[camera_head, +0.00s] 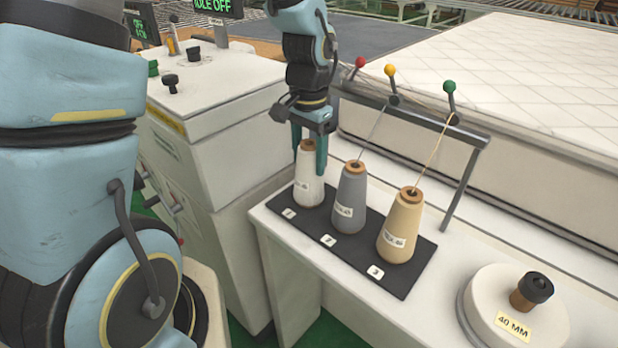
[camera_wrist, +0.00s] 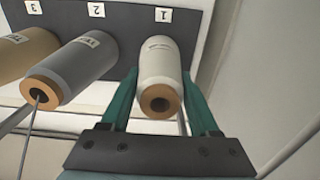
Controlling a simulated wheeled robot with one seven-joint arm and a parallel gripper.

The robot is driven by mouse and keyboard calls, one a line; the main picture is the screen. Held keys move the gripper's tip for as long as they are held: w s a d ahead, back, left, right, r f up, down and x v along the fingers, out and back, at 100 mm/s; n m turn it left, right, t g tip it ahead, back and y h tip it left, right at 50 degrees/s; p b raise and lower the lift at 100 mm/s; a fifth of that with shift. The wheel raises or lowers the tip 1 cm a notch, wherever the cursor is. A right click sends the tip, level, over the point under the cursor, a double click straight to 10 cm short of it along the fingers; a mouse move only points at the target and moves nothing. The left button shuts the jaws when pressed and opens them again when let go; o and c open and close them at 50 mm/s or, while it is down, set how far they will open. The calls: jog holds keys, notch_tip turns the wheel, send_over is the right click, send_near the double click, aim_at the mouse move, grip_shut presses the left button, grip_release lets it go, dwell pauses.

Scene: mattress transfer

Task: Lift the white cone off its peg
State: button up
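The white cone (camera_head: 309,190) stands upright at place 1 on the dark mat (camera_head: 405,285). It also shows in the wrist view (camera_wrist: 160,65), with its brown top ring and central hole facing the camera. My gripper (camera_head: 309,165) is over it, pointing down. Its two green fingers lie on either side of the cone's upper part, also in the wrist view (camera_wrist: 161,85). The fingertips look close against the cone's sides, but I cannot tell whether they press on it. The peg is hidden inside the cone.
A grey cone (camera_head: 350,202) stands close by at place 2 and a tan cone (camera_head: 401,230) at place 3. Threads rise from both toward a rail (camera_head: 420,118) with red, yellow and green balls behind. A round white piece (camera_head: 490,310) sits at lower right.

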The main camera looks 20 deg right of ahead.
grip_shut()
jog(key=shift+r, duration=0.15)
dwell(0.6)
notch_tip(320, 180, up, 10)
jog(key=b, duration=0.2)
dwell(0.4)
